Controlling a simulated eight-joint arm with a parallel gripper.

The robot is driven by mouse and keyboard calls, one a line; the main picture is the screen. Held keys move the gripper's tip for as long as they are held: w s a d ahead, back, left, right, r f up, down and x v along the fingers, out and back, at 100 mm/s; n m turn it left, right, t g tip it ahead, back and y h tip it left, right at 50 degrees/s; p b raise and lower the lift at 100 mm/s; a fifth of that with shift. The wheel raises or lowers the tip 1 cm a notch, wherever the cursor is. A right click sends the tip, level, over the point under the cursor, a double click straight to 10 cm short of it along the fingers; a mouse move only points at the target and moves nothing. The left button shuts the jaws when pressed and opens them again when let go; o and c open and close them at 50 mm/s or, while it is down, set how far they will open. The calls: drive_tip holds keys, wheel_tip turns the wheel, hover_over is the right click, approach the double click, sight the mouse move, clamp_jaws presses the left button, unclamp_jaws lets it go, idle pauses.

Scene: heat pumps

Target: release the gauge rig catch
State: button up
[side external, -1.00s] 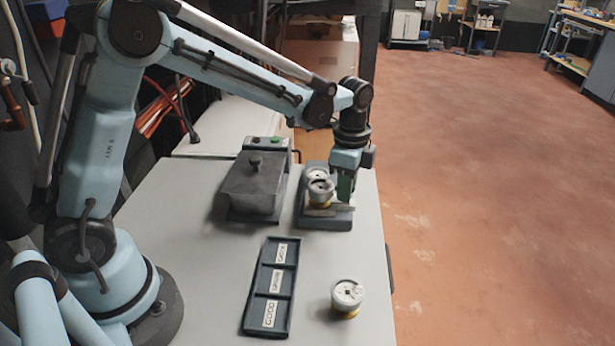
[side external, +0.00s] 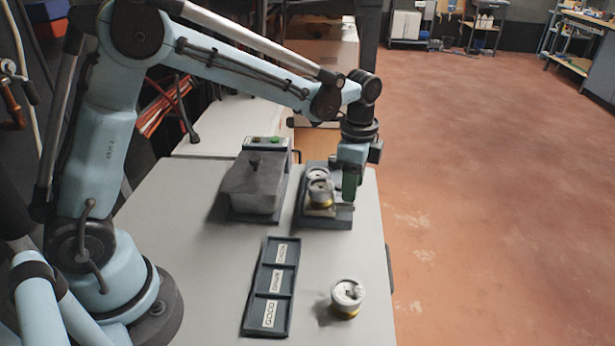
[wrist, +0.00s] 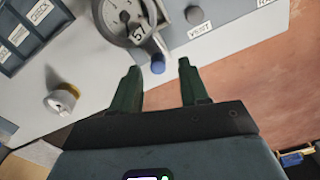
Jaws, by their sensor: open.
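The gauge rig (side external: 338,222) is a dark base at the back right of the table, with a round white-and-brass gauge (side external: 320,189) on it. In the wrist view the gauge's grey dial (wrist: 118,16) shows at the top. In the side view my gripper (side external: 350,197) is low at the rig's right side. Contact with the knob cannot be told.
A label reading VENT and a dark knob (wrist: 193,14) lie right of the lever. A loose gauge (side external: 347,294) stands at the table's front right. A labelled three-compartment tray (side external: 244,320) lies left of it. A dark lidded box (side external: 254,190) stands left of the rig.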

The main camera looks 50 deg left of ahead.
wheel_tip(320, 180, up, 11)
idle(0.4)
drive_tip(key=s+a+f+n+t, duration=0.2)
drive_tip(key=s+n+t, duration=0.1)
drive_tip(key=s+n, duration=0.3)
drive_tip(key=s+a+f+n+t, duration=0.2)
drive_tip(key=s+n, duration=0.4)
drive_tip(key=s, duration=0.3)
drive_tip(key=shift+s+a+n+t, duration=0.15)
drive_tip(key=shift+a+n+t, duration=0.15)
drive_tip(key=shift+a+t, duration=0.6)
drive_tip(key=shift+d, duration=0.25)
